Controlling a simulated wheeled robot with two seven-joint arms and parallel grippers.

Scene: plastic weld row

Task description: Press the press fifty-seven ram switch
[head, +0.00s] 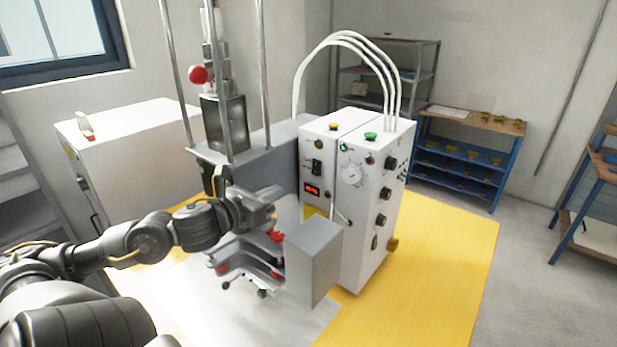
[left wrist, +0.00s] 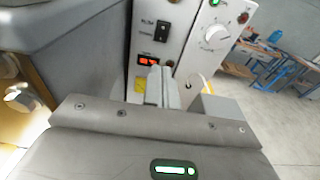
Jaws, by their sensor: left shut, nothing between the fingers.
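My left gripper (head: 276,193) is shut and empty, in front of the cabinet and to the left of the switch in the head view. In the left wrist view its fingertips (left wrist: 156,72) appear below the switch, near the display (left wrist: 149,61). I see no contact with the switch. My right gripper is not in view.
A press frame with steel posts (head: 265,75) and a red ball knob (head: 198,75) stands left of the cabinet. Yellow floor (head: 440,265) to the right is clear.

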